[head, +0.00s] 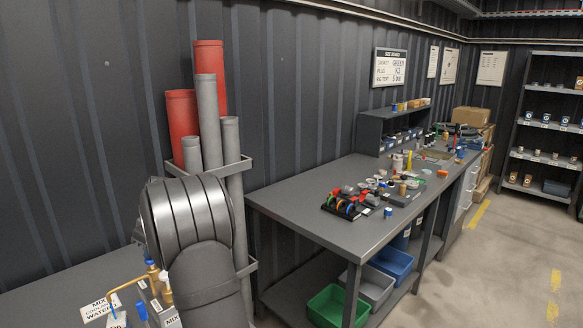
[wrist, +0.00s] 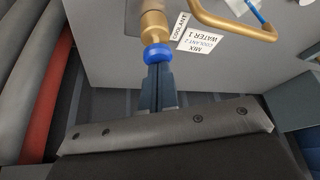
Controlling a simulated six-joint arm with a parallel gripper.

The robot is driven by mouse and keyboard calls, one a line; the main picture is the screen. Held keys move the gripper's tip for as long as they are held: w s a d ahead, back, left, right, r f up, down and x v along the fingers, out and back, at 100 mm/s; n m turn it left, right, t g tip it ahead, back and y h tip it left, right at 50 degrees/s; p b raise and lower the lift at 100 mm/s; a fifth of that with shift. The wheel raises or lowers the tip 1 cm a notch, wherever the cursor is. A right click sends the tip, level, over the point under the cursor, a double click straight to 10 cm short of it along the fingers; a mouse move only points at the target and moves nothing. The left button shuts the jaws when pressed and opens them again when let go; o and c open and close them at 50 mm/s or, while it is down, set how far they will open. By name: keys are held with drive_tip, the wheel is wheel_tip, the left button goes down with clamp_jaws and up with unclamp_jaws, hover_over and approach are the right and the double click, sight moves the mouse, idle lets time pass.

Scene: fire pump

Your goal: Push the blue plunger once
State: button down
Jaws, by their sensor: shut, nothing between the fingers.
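A blue plunger cap (wrist: 157,54) sits on a brass pump body (wrist: 154,22) at the top centre of the wrist view. My gripper (wrist: 158,70) is shut and empty, with its fingertips right at the near edge of the blue cap. I cannot tell whether they touch it. In the head view, blue and brass fittings (head: 152,270) show at the lower left beside my arm. I cannot tell which of them is this plunger. My gripper is hidden there.
Red and grey tubes (head: 207,110) stand in a rack behind my arm. A cluttered workbench (head: 300,215) is to the right.

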drive_tip(key=shift+f, duration=0.8)
drive_tip(key=shift+r, duration=2.25)
wheel_tip(320, 180, up, 6)
drive_tip(key=shift+f, duration=0.15)
drive_tip(key=shift+f, duration=3.6)
